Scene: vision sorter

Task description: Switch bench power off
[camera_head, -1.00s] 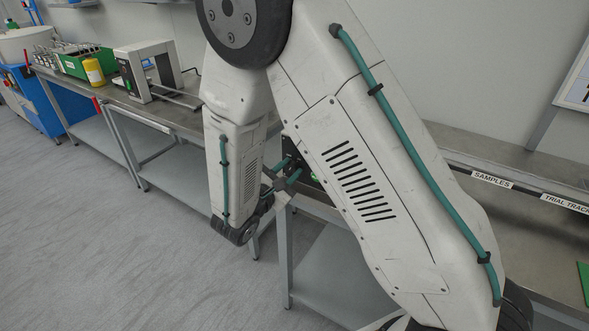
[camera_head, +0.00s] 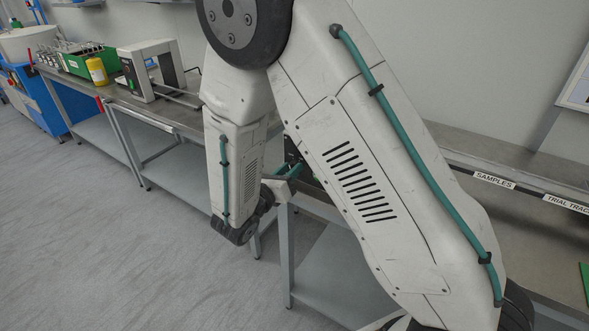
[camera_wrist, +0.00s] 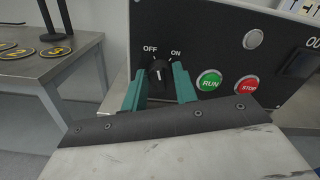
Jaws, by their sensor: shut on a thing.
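A black rotary knob (camera_wrist: 158,76) with a pale pointer mark sits on a dark control panel (camera_wrist: 213,45) in the wrist view. The words OFF and ON are printed above it, OFF on the left and ON on the right. The mark points up; I cannot tell for sure which word it lines up with. My gripper (camera_wrist: 160,68) has its two teal fingers on either side of the knob, shut on it. In the head view my gripper (camera_head: 288,172) is small, at the bench edge, and the knob is hidden there.
Right of the knob are a green RUN button (camera_wrist: 209,80) and a red STOP button (camera_wrist: 246,85), close to the right finger. A bench with round numbered markers (camera_wrist: 54,51) stands at left. The head view shows clear floor (camera_head: 110,250).

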